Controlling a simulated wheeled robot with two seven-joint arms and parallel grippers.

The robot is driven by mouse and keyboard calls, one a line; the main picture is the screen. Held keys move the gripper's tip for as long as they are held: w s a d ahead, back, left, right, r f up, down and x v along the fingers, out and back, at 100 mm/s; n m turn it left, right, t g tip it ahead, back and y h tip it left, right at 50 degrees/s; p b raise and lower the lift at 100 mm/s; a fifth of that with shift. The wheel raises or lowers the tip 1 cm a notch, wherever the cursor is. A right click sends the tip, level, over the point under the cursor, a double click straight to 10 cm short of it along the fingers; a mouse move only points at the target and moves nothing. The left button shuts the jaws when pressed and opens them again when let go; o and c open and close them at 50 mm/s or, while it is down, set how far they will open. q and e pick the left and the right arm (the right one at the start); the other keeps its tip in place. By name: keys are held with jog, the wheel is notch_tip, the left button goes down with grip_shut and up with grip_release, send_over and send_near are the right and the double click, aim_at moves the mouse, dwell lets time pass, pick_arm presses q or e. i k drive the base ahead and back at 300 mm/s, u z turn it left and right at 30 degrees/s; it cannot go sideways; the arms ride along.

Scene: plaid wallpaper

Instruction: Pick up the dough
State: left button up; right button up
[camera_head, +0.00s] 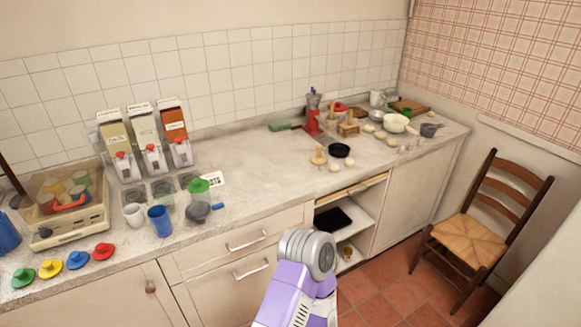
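Several small pale round lumps that look like dough lie on the right part of the counter. Two of them, one of them this lump (335,167), sit in front of a small black bowl (339,150). Others, such as this lump (380,135), lie farther back near a cream bowl (396,123). A purple and grey part of my own arm rises from the bottom middle, in front of the cabinets and apart from the dough. No gripper fingers show in the view.
A red grinder (313,115) stands behind the black bowl. Dispensers (153,135), cups (160,220) and coloured lids (77,260) crowd the left counter. The middle counter is mostly clear. A wooden chair (480,230) stands on the floor at right.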

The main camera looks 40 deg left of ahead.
aim_at(334, 168)
jog(key=u, duration=0.65)
jog(key=k, duration=0.6)
jog(key=z, duration=0.8)
jog(key=i, duration=1.4)
jog(key=u, duration=1.2)
jog(key=i, duration=0.8)
jog(key=u, duration=0.9)
